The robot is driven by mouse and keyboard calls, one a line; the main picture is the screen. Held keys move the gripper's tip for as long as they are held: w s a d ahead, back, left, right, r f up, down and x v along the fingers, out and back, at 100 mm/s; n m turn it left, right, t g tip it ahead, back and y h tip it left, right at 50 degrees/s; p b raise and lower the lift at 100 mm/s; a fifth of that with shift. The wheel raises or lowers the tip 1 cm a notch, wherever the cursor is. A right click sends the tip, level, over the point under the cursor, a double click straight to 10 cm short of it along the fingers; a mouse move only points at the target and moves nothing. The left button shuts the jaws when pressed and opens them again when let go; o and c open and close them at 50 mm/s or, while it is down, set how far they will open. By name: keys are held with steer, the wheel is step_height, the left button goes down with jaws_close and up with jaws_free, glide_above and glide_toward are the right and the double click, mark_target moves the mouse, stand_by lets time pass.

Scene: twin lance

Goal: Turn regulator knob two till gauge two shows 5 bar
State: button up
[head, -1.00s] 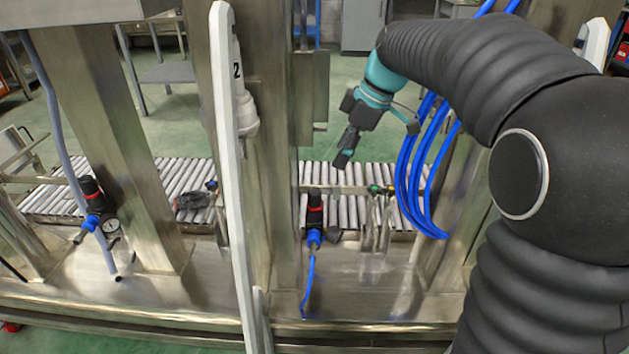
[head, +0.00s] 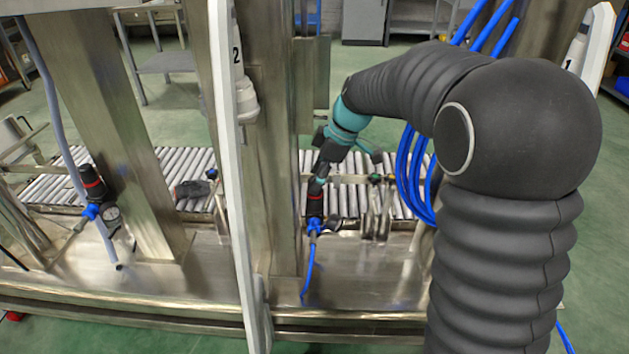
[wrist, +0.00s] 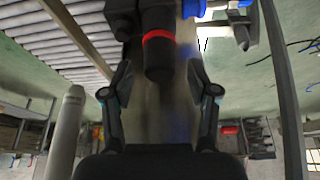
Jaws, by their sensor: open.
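A black regulator knob with a red ring (head: 314,206) stands on a blue-fitted regulator at the middle of the steel frame, right of the white post marked 2. My gripper (head: 318,183) is right at its top in the head view. In the wrist view, the open fingers (wrist: 160,82) stand on either side of the black knob (wrist: 158,62), with gaps showing. No gauge face shows at this regulator. Another black knob with a red ring (head: 92,182) stands at the left, with a small round gauge (head: 112,214) too small to read.
The white post marked 2 (head: 234,130) stands upright left of my gripper. Blue hoses (head: 408,175) hang to its right. A roller conveyor (head: 190,165) runs behind, and steel uprights (head: 130,150) limit the sides.

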steer(key=shift+x, duration=0.8)
steer(key=shift+c, duration=0.3)
